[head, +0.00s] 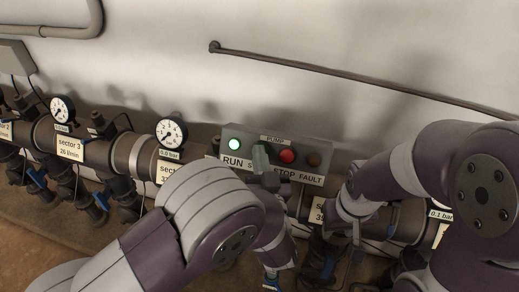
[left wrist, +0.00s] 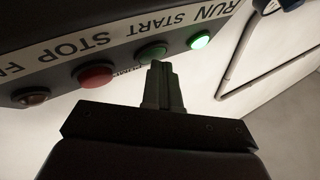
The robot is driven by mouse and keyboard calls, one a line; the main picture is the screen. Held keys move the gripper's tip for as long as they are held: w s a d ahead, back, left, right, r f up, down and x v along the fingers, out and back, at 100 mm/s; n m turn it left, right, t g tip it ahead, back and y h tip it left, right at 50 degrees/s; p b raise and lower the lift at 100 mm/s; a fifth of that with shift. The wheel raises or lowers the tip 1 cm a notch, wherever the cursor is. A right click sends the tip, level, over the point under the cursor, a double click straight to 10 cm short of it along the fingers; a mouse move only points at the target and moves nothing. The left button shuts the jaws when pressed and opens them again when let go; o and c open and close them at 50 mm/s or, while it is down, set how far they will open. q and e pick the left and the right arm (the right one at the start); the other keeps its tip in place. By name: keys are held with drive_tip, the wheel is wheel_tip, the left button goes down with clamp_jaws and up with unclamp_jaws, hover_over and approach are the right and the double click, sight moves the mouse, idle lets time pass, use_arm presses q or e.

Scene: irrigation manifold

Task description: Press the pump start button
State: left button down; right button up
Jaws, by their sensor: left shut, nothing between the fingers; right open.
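The grey pump box (head: 228,133) is on the wall, labelled RUN, START, STOP and FAULT. The RUN lamp (head: 234,144) glows bright green, also in the left wrist view (left wrist: 199,40). My right gripper (head: 356,236) is open, low to the right.
The red stop button (head: 287,156) and brown fault lamp (head: 314,160) sit right of the start button in the head view. Pipes with gauges (head: 171,132) and blue-handled valves (head: 101,201) run below.

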use_arm(q)
drive_tip(key=shift+s+a+r+p, duration=0.15)
drive_tip(key=shift+s+r+p, duration=0.15)
drive_tip(key=shift+s, duration=0.1)
drive_tip(key=shift+s+a+r+p, duration=0.15)
drive_tip(key=shift+s+p, duration=0.15)
drive_tip(key=shift+s, duration=0.1)
drive_tip(key=shift+r, duration=0.1)
drive_tip(key=s+r+p, duration=0.1)
drive_tip(key=s, duration=0.1)
drive_tip(key=s+a+r+p, duration=0.1)
drive_tip(key=s+p, duration=0.1)
drive_tip(key=shift+a+r, duration=0.15)
drive_tip(key=shift+r, duration=0.05)
idle(0.7)
